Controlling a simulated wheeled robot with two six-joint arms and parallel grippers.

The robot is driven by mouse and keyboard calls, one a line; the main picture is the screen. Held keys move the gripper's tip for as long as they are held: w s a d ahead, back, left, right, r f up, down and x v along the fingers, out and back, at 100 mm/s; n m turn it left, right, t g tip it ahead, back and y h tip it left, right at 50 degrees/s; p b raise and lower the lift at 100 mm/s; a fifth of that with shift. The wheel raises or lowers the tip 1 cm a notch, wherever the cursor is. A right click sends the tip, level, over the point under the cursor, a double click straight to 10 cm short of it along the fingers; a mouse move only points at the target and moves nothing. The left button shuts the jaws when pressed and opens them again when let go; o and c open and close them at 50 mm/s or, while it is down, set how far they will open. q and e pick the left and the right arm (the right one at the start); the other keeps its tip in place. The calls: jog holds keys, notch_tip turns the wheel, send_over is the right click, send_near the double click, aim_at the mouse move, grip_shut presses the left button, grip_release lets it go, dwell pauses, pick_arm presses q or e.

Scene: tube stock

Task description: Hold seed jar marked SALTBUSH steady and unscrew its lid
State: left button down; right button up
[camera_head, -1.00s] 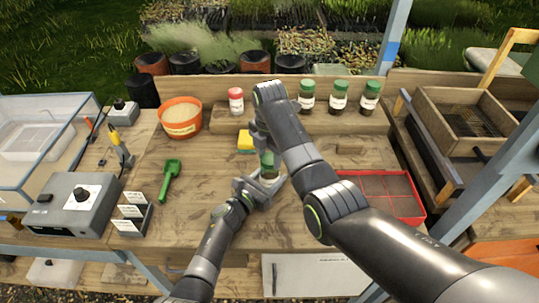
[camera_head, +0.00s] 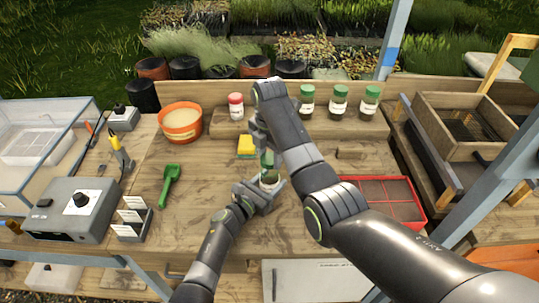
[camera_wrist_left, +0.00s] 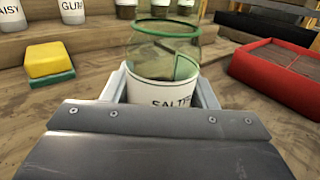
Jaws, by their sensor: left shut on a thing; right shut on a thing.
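The SALTBUSH jar (camera_head: 271,184) is clear glass with a white label, upright just above or on the bench; which one I cannot tell. My left gripper (camera_head: 268,190) is shut around its body. In the left wrist view the jar (camera_wrist_left: 160,92) shows its label, partly readable as "SALT", between the fingers, with a green ring around its top and no solid lid over it. My right gripper (camera_head: 262,142) is above the jar, mostly hidden by my right arm. A green lid (camera_head: 267,159) shows at its fingertips, apparently above the jar.
A yellow and green sponge (camera_head: 246,146) lies behind left. A red-lidded jar (camera_head: 236,106) and several green-lidded jars (camera_head: 339,98) stand on the back shelf. A red tray (camera_head: 385,183) is at right, a green scoop (camera_head: 170,184) at left. Bare bench lies between scoop and jar.

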aim_at(269, 158)
jog(key=shift+r, duration=2)
pick_arm(q)
jog(key=shift+c, duration=2.4)
grip_release()
jog(key=shift+s+a, duration=0.1)
